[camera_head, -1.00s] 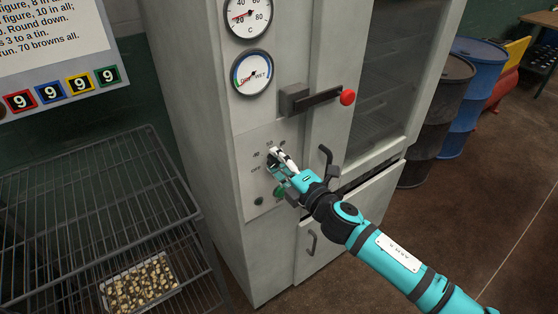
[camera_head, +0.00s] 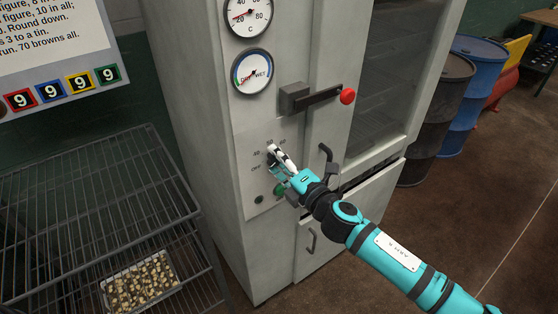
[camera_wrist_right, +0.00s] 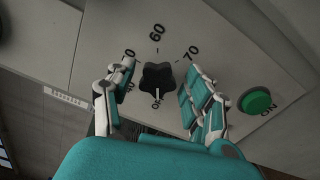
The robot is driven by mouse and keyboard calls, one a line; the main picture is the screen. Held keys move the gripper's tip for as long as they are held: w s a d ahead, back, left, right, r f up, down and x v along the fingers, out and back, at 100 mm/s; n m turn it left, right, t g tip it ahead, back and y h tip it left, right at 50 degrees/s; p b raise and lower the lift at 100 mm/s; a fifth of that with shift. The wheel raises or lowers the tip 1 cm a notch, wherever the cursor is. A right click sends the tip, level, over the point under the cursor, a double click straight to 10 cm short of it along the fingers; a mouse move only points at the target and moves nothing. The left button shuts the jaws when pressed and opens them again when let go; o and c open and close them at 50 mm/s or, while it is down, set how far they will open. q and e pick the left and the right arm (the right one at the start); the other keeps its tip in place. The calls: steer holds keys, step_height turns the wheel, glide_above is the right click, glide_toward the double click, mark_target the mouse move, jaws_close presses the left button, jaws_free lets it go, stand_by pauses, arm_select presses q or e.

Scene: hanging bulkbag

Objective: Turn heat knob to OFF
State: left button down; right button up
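The heat knob (camera_wrist_right: 157,77) is black and star-shaped on the grey cabinet's control panel. In the right wrist view its white mark points down toward small lettering at its lower side, which appears to read OFF. The numbers 60 and 70 are printed above and right of it. My right gripper (camera_wrist_right: 156,100) is open, with one finger on each side of the knob and visible gaps between. In the head view my right gripper (camera_head: 276,161) is at the panel and largely hides the knob. My left gripper is not in view.
A green button (camera_wrist_right: 256,100) sits beside the right-hand finger. A dark handle with a red knob (camera_head: 347,96) juts out above my gripper, and a door handle (camera_head: 326,157) stands close to its right. A wire rack (camera_head: 100,235) is at left. Barrels (camera_head: 442,110) stand at right.

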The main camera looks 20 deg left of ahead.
steer(key=shift+o, duration=0.2)
steer(key=v, duration=1.2)
